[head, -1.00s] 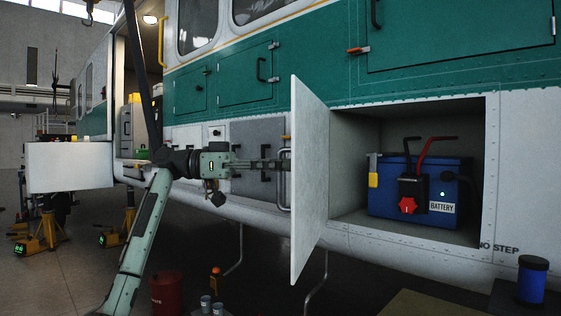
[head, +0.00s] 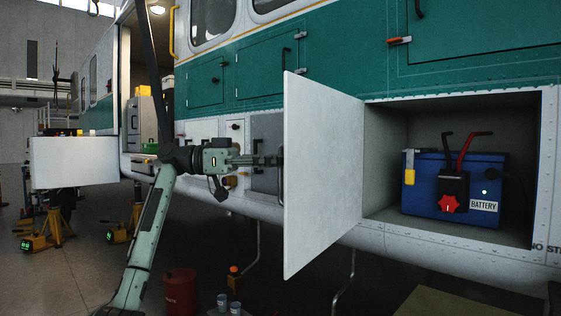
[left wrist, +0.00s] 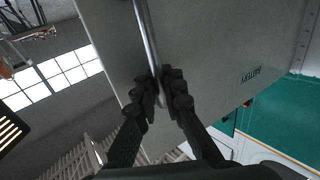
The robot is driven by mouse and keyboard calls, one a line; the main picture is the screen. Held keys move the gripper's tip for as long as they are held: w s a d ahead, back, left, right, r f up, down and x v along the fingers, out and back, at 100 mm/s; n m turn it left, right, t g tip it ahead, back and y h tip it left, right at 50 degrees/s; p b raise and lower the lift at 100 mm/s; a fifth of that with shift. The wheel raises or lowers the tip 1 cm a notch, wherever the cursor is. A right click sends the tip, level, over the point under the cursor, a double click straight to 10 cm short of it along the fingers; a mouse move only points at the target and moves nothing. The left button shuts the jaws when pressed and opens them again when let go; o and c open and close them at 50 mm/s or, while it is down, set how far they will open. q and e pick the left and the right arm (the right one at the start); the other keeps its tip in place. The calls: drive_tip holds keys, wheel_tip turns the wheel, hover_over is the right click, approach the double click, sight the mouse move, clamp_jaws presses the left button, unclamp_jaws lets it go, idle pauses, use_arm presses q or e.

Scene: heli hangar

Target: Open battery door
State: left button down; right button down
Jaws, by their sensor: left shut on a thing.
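The battery door (head: 325,170) is a white panel standing open, swung out from the left side of the compartment, with its inner face toward the head camera. Its lettered outer face shows in the left wrist view (left wrist: 215,50). My left gripper (head: 272,160) is on the outer side of the door. In the left wrist view its fingers (left wrist: 163,92) are shut around the metal bar handle (left wrist: 149,40). The blue battery (head: 430,205), with a red knob, sits in the open compartment (head: 385,140). My right gripper is not in view.
The white and green helicopter side (head: 350,60) runs across the view. Yellow jacks (head: 57,225) stand at the left. A red bin (head: 180,290) and small cans (head: 223,300) stand on the floor below my left arm. Thin bent rods hang below the fuselage.

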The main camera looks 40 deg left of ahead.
use_arm(q)
drive_tip(key=shift+a+f, duration=0.15)
idle(0.3)
drive_tip(key=c, duration=1.9)
unclamp_jaws()
drive_tip(key=v, duration=1.2)
